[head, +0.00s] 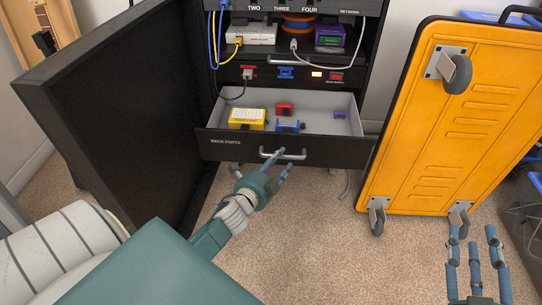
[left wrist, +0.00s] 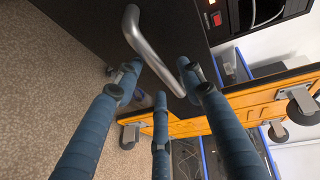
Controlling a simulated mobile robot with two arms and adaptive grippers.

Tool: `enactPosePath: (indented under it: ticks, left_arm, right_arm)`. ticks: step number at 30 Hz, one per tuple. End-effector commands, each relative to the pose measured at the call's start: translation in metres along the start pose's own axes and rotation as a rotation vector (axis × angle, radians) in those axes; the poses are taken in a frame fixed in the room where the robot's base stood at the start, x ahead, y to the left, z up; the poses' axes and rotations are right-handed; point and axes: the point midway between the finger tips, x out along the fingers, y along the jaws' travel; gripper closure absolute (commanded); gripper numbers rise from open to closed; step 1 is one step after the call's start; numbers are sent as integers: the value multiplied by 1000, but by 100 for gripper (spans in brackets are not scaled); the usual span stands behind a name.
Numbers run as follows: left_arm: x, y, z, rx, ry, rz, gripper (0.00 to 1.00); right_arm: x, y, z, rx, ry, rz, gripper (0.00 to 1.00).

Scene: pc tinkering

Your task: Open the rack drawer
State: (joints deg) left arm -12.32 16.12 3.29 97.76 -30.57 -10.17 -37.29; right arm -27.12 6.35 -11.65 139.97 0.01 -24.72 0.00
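The rack drawer (head: 225,143), labelled "RACK PARTS", stands pulled out of the black rack, with its grey inside showing. Its silver bar handle (head: 290,155) is on the front face. My left gripper (head: 268,163) is at the handle, its blue fingers spread apart. In the left wrist view the handle (left wrist: 150,52) lies just beyond and between the fingertips of the left gripper (left wrist: 160,82); I cannot tell whether they touch it. My right gripper (head: 477,240) is open and empty at the lower right, away from the drawer.
The drawer holds a yellow box (head: 247,118), a red part (head: 284,108) and a blue part (head: 288,125). The black rack door (head: 120,110) stands open at left. An orange wheeled cart (head: 440,140) stands upright at right. Carpet (head: 290,230) in front is clear.

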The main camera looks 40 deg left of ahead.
Motion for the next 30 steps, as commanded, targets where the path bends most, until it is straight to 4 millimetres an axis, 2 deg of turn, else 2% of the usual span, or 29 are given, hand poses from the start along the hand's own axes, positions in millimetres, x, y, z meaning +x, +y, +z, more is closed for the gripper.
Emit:
enactPosePath:
  ticks: [9, 15, 21, 30]
  left_arm:
    - [-68, 2, 0, -1, 0, 4, 61]
    - [-97, 1, 0, -1, 0, 2, 61]
    - [-107, 0, 0, -1, 1, 0, 61]
    - [-106, 0, 0, -1, 1, 0, 61]
  right_arm:
    - [0, 0, 0, 0, 0, 0, 60]
    - [0, 0, 0, 0, 0, 0, 60]
    - [0, 0, 0, 0, 1, 0, 60]
    - [0, 0, 0, 0, 1, 0, 60]
